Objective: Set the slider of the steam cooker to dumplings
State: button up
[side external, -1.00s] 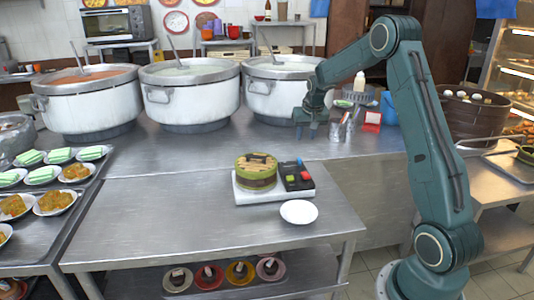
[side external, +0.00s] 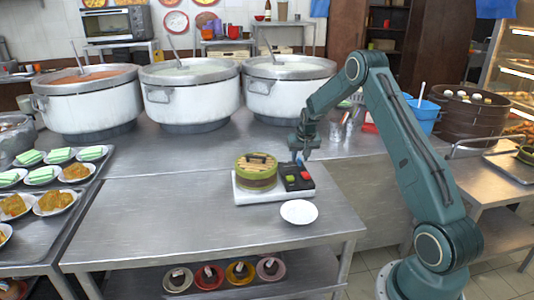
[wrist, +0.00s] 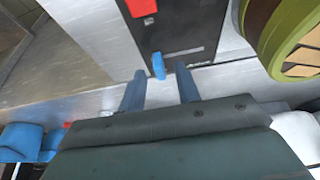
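The steam cooker has a white base (side external: 243,194), a round green steamer with a bamboo-coloured lid (side external: 256,171), and a black control panel (side external: 304,188) with a green and a red piece on it. In the wrist view, the black panel (wrist: 180,20) carries a red block (wrist: 140,7) and a small blue knob (wrist: 158,66) near its edge, likely the slider. My gripper (side external: 301,157) is just above the panel's far end. In the wrist view, my gripper (wrist: 160,80) is open, its two fingers apart, with the blue knob between and just beyond the tips. Panel labels are unreadable.
A white plate (side external: 299,212) lies in front of the cooker. Three big stockpots (side external: 193,100) stand behind on the counter. Metal cups (side external: 340,128) and a blue bucket (side external: 423,116) are to the right. The table left of the cooker (side external: 160,215) is clear.

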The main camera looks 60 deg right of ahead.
aim_at(284, 166)
jog(key=shift+w+d+f, duration=0.15)
jog(key=shift+w+f, duration=0.05)
jog(key=shift+f, duration=0.4)
grip_shut()
jog(key=shift+w+a, duration=1.95)
jog(key=shift+a, duration=0.05)
jog(key=shift+c, duration=0.4)
grip_release()
jog(key=shift+o, duration=0.4)
